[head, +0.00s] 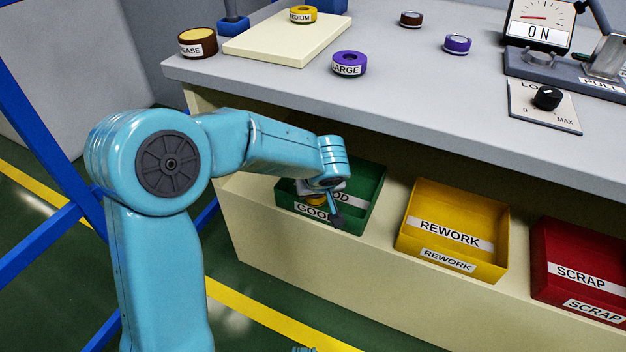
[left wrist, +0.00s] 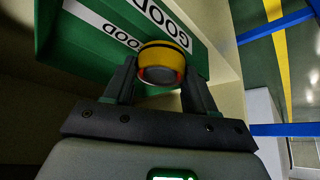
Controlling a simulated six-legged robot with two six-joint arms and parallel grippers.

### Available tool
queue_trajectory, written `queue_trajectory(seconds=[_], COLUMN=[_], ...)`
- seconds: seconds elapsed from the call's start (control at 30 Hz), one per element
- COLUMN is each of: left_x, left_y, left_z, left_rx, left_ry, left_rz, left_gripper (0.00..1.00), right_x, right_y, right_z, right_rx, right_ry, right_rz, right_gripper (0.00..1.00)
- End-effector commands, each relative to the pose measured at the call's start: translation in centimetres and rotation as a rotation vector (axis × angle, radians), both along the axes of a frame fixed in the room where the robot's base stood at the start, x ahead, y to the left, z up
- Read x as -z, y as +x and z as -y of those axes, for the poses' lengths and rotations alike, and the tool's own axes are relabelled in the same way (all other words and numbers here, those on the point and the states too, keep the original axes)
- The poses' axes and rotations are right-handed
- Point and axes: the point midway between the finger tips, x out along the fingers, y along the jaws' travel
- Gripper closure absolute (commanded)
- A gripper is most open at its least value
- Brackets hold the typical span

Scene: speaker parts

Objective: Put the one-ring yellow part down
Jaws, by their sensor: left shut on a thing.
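The one-ring yellow part (left wrist: 165,58) is a short yellow cylinder with a dark ring and a grey face. My left gripper (left wrist: 158,84) is shut on it, with one finger on each side. The green bin also shows in the left wrist view (left wrist: 70,50). I cannot tell whether the part touches the bin floor. My right gripper is not in view.
A yellow REWORK bin (head: 452,205) and a red SCRAP bin (head: 590,245) stand to the right on the same shelf, below the grey bench top (head: 420,100). On the bench are a purple LARGE part (head: 349,64), other parts and a meter (head: 540,25).

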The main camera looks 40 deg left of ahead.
Motion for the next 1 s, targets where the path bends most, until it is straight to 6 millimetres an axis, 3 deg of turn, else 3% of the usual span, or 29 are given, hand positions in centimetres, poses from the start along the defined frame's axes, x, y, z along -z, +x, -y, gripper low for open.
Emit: queue_trajectory(seconds=[0.33, 0.4, 1.0], left_x=[0.5, 1.5, 2.1], left_y=[3.2, 3.2, 3.2], left_z=[-3.7, -3.6, -3.5], left_rx=[0.0, 0.001, 0.0], left_ry=[0.001, 0.0, 0.001], left_rz=[0.0, 0.0, 0.002], left_gripper=[0.95, 0.95, 0.95], right_x=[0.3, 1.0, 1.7], right_y=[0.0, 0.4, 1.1], right_z=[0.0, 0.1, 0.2], right_rx=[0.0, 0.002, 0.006], right_ry=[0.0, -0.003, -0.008], right_rz=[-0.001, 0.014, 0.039], right_gripper=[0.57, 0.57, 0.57])
